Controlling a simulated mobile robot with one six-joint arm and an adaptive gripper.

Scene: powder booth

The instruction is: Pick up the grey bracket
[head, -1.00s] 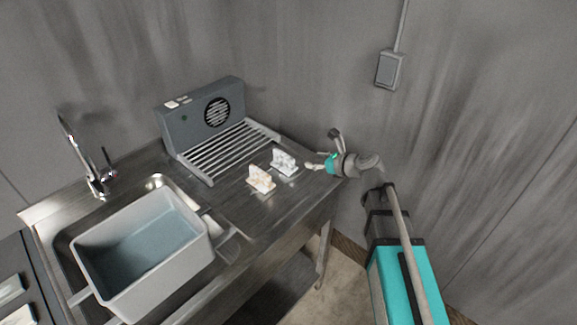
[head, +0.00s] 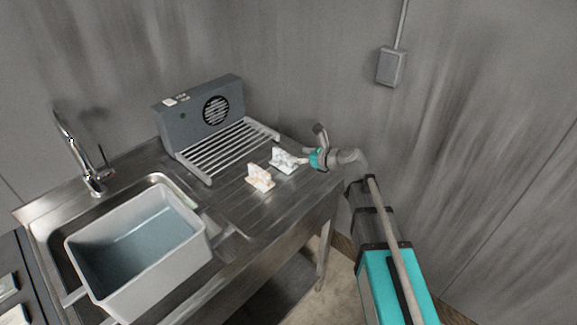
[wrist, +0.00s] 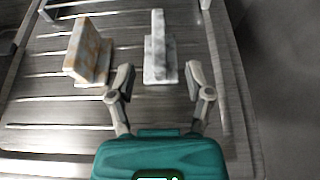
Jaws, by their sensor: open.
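The grey bracket (head: 284,160) is a pale, grey-mottled piece with an upright plate on a flat base, standing on the steel drainboard. In the wrist view the grey bracket (wrist: 158,52) lies straight ahead, its near end close to the gap between my fingers. My gripper (head: 304,160) is at its right side in the head view. My gripper (wrist: 158,80) is open in the wrist view, one finger on either side of the bracket's near end, not closed on it. A similar orange-stained bracket (head: 260,177) stands beside it, left of my gripper in the wrist view (wrist: 88,52).
A grey fan unit (head: 200,112) with a slatted rack (head: 228,148) stands behind the brackets. A grey tub (head: 207,240) sits in the sink at left, near a faucet (head: 80,155). The wall is close behind my arm. The drainboard's front is clear.

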